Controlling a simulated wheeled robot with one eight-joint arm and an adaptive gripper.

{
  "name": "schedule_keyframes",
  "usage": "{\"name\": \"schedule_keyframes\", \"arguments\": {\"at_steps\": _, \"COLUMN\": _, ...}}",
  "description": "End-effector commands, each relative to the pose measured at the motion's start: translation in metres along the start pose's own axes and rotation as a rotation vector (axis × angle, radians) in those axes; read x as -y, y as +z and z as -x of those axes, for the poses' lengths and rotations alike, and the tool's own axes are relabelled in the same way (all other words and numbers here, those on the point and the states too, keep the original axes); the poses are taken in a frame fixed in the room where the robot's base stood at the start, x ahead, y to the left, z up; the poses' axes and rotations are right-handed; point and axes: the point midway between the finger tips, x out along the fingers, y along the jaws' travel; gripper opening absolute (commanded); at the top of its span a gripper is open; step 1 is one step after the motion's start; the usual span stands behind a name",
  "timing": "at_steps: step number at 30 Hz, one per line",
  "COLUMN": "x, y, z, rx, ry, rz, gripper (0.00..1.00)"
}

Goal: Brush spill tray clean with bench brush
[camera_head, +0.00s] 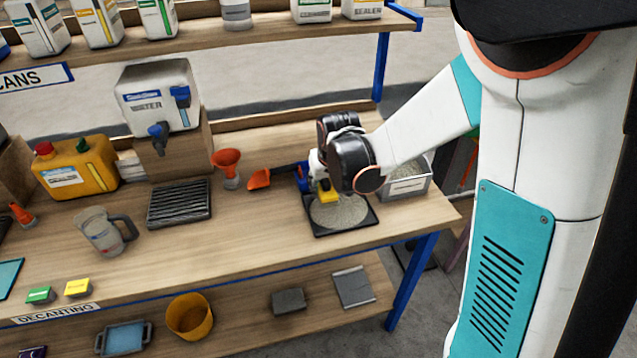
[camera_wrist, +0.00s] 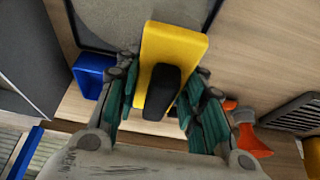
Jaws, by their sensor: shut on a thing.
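The spill tray (camera_head: 346,231) is a black shallow tray at the right of the bench, with a pile of grey powder (camera_head: 343,212) in it. The powder also shows at the top of the wrist view (camera_wrist: 120,18). My gripper (camera_head: 322,180) is over the tray's back left part. Its green-padded fingers (camera_wrist: 160,92) are shut on the bench brush (camera_wrist: 178,45), a yellow block with a black grip. The brush's yellow part shows low over the powder in the head view (camera_head: 326,191). Its bristles are hidden, so I cannot tell whether it touches the powder.
An orange scoop (camera_head: 259,180), an orange funnel (camera_head: 228,167) and a black ribbed tray (camera_head: 179,203) lie further left. A grey bin of granules (camera_head: 410,187) stands close at right.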

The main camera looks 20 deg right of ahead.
Motion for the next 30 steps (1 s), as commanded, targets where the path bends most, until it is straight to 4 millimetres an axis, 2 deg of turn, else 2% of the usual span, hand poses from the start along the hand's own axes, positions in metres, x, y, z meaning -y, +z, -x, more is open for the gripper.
{"name": "schedule_keyframes", "arguments": {"at_steps": 8, "x": 0.000, "y": 0.002, "z": -0.007, "rx": 0.000, "ry": 0.000, "rz": 0.001, "gripper": 0.17}}
{"name": "schedule_keyframes", "arguments": {"at_steps": 17, "x": 0.001, "y": 0.015, "z": -0.038, "rx": 0.000, "ry": 0.000, "rz": 0.001, "gripper": 0.17}}
{"name": "schedule_keyframes", "arguments": {"at_steps": 21, "x": 0.001, "y": 0.012, "z": -0.031, "rx": 0.000, "ry": 0.000, "rz": 0.001, "gripper": 0.17}}
{"name": "schedule_keyframes", "arguments": {"at_steps": 30, "x": 0.001, "y": 0.014, "z": -0.035, "rx": 0.000, "ry": 0.000, "rz": 0.001, "gripper": 0.17}}
